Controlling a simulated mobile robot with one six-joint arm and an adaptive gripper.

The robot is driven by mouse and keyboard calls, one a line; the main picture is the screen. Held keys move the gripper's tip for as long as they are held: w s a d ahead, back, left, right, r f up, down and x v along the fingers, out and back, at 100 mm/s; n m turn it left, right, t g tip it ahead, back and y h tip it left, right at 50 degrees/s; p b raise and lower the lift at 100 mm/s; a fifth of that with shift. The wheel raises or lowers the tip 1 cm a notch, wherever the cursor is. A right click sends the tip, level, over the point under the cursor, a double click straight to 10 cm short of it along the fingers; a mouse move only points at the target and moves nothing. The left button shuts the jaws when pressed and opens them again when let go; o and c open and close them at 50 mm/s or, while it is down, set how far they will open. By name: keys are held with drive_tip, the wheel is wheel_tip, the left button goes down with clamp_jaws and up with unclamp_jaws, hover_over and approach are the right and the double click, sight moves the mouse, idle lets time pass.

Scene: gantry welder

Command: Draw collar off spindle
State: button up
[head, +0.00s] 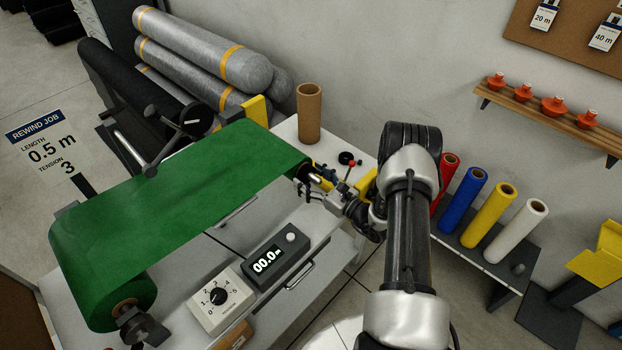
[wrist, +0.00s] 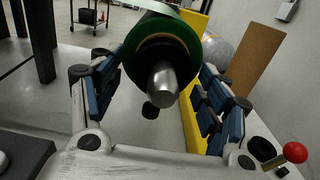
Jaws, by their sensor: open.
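The bare metal spindle (wrist: 162,82) points at the wrist camera from the end of the green roll (wrist: 130,58). A dark ring surrounds the spindle inside the brown core; I cannot tell whether it is the collar. In the head view the green sheet (head: 190,185) runs to this roll end, and the spindle is largely hidden there. My gripper (head: 312,188) is at the roll's right end. In the wrist view my gripper (wrist: 152,72) is open, its blue-padded fingers on either side of the spindle, with no visible contact.
A red-knobbed lever (wrist: 294,152) stands close at the right. A cardboard tube (head: 309,113) stands on the bench behind. The length counter (head: 278,258) and tension dial (head: 219,298) are at the front. Coloured rolls (head: 489,215) stand on a rack at the right.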

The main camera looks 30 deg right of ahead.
drive_tip(key=shift+c, duration=0.6)
drive_tip(key=c, duration=1.2)
drive_tip(key=shift+o, duration=0.2)
drive_tip(key=shift+s, duration=0.2)
drive_tip(key=shift+v, duration=4.45)
